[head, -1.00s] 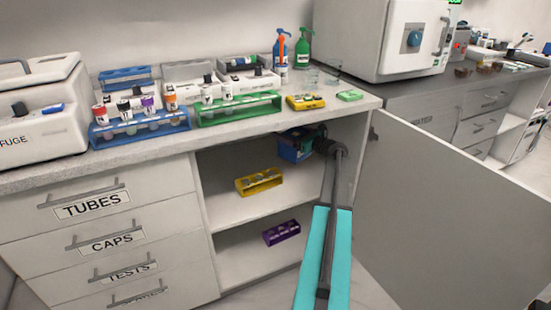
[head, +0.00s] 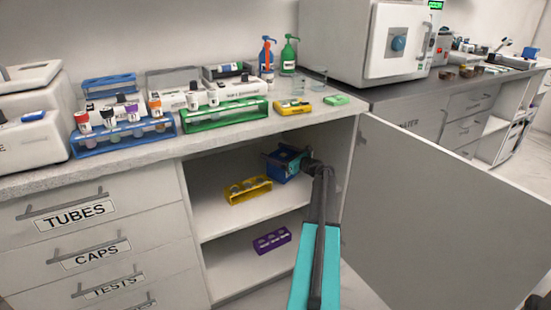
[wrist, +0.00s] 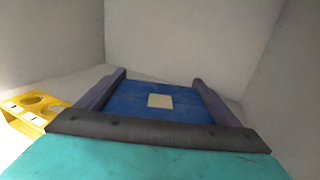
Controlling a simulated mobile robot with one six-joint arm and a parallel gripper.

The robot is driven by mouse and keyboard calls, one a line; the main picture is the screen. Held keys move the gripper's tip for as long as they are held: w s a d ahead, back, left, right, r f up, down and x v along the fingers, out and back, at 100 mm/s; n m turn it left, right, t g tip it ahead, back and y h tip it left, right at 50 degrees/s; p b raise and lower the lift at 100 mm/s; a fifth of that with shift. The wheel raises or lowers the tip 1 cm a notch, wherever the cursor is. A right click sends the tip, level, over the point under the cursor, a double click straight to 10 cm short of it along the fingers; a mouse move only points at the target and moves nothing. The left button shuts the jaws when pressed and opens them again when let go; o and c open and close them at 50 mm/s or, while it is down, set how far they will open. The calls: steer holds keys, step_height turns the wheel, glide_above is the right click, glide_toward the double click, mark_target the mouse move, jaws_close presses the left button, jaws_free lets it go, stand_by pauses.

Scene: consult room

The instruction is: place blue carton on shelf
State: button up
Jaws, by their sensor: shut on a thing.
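The blue carton (head: 283,160) is inside the open cabinet, at the right of the upper shelf (head: 215,213). In the wrist view the blue carton (wrist: 150,100), with a pale square label on it, lies between the two dark fingers. My gripper (head: 296,166) reaches in from the front right and is shut on the carton; it also shows in the wrist view (wrist: 160,92). The carton looks close to the shelf surface, but I cannot tell whether its underside touches it.
A yellow rack (head: 248,190) stands on the same shelf, left of the carton; it shows in the wrist view (wrist: 30,108). A purple rack (head: 271,239) is on the lower shelf. The open cabinet door (head: 430,220) is to the right. The counter (head: 230,138) above holds racks and bottles.

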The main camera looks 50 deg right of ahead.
steer(key=shift+f, duration=0.85)
steer(key=shift+f, duration=0.1)
steer(key=o, duration=1.2)
steer(key=s+p, duration=0.2)
steer(key=s, duration=1)
